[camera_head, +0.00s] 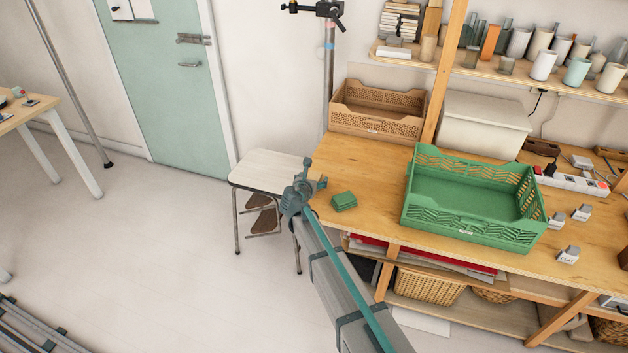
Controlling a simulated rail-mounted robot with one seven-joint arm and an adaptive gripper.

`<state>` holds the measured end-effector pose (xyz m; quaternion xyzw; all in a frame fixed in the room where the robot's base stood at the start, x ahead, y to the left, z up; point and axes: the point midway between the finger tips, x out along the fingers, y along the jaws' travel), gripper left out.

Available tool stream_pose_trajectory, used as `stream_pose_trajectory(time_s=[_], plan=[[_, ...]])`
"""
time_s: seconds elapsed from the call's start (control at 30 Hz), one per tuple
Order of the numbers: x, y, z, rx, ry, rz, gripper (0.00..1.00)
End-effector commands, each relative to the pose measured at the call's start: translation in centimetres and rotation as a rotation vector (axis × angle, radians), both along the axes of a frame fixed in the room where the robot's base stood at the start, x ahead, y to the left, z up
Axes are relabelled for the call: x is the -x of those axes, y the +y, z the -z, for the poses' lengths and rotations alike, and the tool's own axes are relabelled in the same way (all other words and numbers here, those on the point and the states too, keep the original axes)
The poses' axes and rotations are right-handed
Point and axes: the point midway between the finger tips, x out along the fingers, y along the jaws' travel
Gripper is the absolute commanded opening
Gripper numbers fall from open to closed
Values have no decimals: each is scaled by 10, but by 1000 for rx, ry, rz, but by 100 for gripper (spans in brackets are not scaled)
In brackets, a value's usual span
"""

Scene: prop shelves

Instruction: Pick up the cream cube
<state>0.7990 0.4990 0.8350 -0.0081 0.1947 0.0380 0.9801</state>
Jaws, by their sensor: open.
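I cannot make out a plain cream cube for certain. Small pale blocks with grey tops stand on the wooden workbench at the right: one nearest the front (568,255), one beside the crate (556,221) and one behind it to the right (582,213). The front one has a dark label. My gripper (315,173) is at the end of my grey and teal arm, over the gap between the white stool and the bench's left end. It is open and appears empty, well left of the pale blocks.
An empty-looking green crate (471,234) stands between my gripper and the pale blocks. A small green stack (344,202) lies near the bench's left end. A brown crate (377,109) and a white lidded box (484,125) stand behind. The white stool (268,170) is left.

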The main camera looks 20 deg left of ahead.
Motion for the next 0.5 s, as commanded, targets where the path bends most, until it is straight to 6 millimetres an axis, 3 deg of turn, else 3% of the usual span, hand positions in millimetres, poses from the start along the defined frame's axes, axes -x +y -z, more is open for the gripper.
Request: stream_pose_trajectory(time_s=[0.23, 0.5], plan=[[-33, 3, 13, -1, 1, 0, 81], [-37, 2, 17, -1, 0, 0, 81]])
